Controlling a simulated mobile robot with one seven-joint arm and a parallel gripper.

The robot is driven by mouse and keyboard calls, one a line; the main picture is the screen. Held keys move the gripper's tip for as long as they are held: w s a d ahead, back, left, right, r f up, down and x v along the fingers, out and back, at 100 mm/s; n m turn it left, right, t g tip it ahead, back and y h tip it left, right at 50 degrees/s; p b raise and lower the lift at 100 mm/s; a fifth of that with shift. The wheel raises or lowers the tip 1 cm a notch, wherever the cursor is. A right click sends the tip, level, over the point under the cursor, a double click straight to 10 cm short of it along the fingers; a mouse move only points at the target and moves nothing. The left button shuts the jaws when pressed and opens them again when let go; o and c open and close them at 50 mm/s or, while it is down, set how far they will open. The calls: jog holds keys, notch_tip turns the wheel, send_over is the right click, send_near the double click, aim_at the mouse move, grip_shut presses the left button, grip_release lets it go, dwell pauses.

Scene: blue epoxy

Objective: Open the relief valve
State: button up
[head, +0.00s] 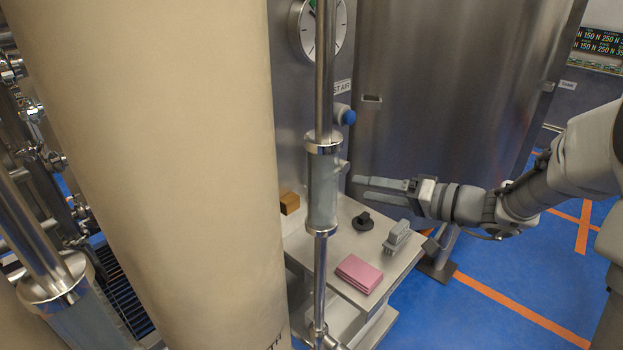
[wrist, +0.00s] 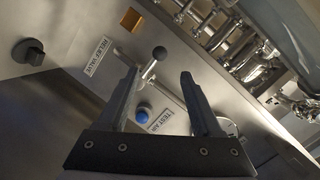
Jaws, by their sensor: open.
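I cannot tell how far ahead of the fingertips the lever is. In the head view, my gripper (head: 360,188) is level, above the small steel table and pointing left towards the steel panel. The lever is not clear there; the vertical pipe hides part of the panel.
A blue knob (head: 349,117) sits by the "TEST AIR" label. On the steel table (head: 335,262) are a black knob-like piece (head: 363,221), a grey brush-like item (head: 397,237), pink cloths (head: 359,273) and a brown block (head: 289,203). A sight-glass pipe (head: 323,190) and tan column (head: 150,170) stand in front.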

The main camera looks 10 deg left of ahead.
jog(key=x, duration=1.5)
jog(key=shift+a, duration=0.1)
grip_shut()
jog(key=shift+f, duration=0.1)
dwell(0.7)
